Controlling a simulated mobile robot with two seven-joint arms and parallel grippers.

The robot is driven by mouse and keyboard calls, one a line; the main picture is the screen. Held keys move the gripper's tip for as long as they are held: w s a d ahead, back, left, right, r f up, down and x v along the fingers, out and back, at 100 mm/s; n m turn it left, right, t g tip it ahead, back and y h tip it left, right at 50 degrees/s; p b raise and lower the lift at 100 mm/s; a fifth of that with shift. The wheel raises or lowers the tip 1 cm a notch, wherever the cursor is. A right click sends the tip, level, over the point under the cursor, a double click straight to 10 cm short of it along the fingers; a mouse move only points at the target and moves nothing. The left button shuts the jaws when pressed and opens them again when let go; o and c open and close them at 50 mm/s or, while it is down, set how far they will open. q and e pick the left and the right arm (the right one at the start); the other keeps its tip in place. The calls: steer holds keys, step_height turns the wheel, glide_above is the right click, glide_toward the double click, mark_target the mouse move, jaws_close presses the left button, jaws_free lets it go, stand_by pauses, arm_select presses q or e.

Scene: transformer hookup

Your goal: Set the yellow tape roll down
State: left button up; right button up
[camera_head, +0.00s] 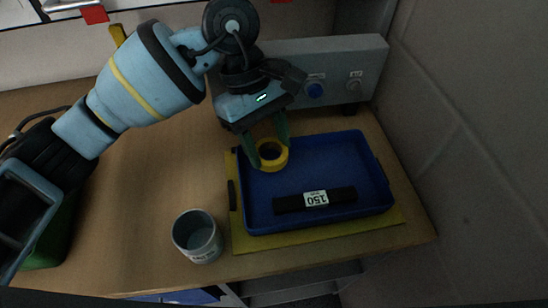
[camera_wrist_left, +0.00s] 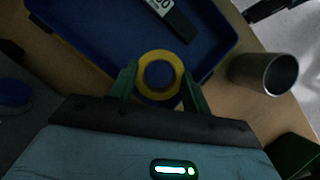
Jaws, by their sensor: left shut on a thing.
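The yellow tape roll (camera_head: 272,163) is a small ring at the upper left corner of the blue tray (camera_head: 318,230). It also shows in the left wrist view (camera_wrist_left: 147,61), between the two green fingers. My left gripper (camera_head: 268,148) reaches in from above and is shut on the roll. I cannot tell whether the roll touches the tray floor. The blue tray also shows in the left wrist view (camera_wrist_left: 85,57), beyond the roll. My right gripper does not show.
A black bar with a "150" label (camera_head: 288,204) lies in the tray. The tray rests on a yellow mat (camera_head: 268,243). A grey cup (camera_head: 197,236) stands left of it. A grey box with knobs (camera_head: 345,65) stands behind, and a wall is at the right.

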mark_target(274, 175)
arm_select(q)
steer(key=shift+f, duration=2.2)
steer(key=shift+f, duration=0.15)
steer(key=o, duration=0.7)
steer(key=shift+r, duration=0.2)
steer(key=v, duration=1.2)
